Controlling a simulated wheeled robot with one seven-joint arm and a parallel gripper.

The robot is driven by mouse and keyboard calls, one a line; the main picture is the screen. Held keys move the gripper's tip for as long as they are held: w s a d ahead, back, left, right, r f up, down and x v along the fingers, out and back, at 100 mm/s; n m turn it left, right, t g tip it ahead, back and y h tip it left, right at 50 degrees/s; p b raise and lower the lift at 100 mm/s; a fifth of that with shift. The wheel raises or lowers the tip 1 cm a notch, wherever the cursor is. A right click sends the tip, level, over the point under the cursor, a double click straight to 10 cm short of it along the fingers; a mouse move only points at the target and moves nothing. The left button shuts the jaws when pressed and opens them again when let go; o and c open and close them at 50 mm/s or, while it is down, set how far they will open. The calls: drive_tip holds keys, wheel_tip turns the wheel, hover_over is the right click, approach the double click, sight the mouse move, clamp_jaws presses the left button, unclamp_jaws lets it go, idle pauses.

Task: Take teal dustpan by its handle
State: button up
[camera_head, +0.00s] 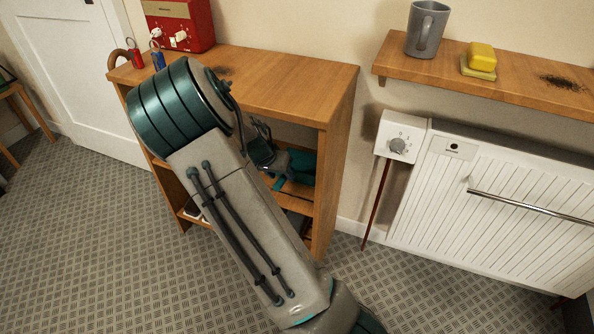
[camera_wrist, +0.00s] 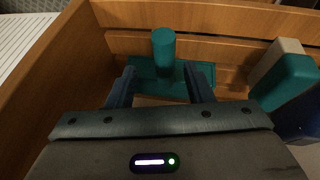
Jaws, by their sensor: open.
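The teal dustpan (camera_wrist: 143,88) lies on a shelf inside the wooden unit in the wrist view. Its thick round handle (camera_wrist: 163,45) points up toward the camera in the middle of the picture. My gripper (camera_wrist: 161,71) is open, with one dark finger left of the handle and one right of it. Nothing is held. I cannot tell how deep the handle sits between the fingers. In the head view my arm reaches into the open front of the wooden unit (camera_head: 290,85) and hides much of the inside; the dustpan is hard to make out there.
A teal and beige block (camera_wrist: 285,78) stands close right of the dustpan, with a dark blue thing (camera_wrist: 303,122) beside it. The unit's side wall (camera_wrist: 60,60) is near on the left. A red box (camera_head: 180,24) stands on top. A white radiator (camera_head: 500,210) is at the right.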

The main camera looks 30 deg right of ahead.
sight(282, 177)
drive_tip(key=x, duration=0.1)
drive_tip(key=b+x, duration=0.1)
drive_tip(key=x, duration=0.1)
drive_tip(key=b+x, duration=0.1)
drive_tip(key=x, duration=0.1)
drive_tip(key=shift+w+a, duration=0.15)
drive_tip(key=shift+w, duration=0.15)
drive_tip(key=shift+c, duration=0.4)
clamp_jaws()
drive_tip(key=shift+r, duration=0.1)
drive_tip(key=shift+r, duration=0.1)
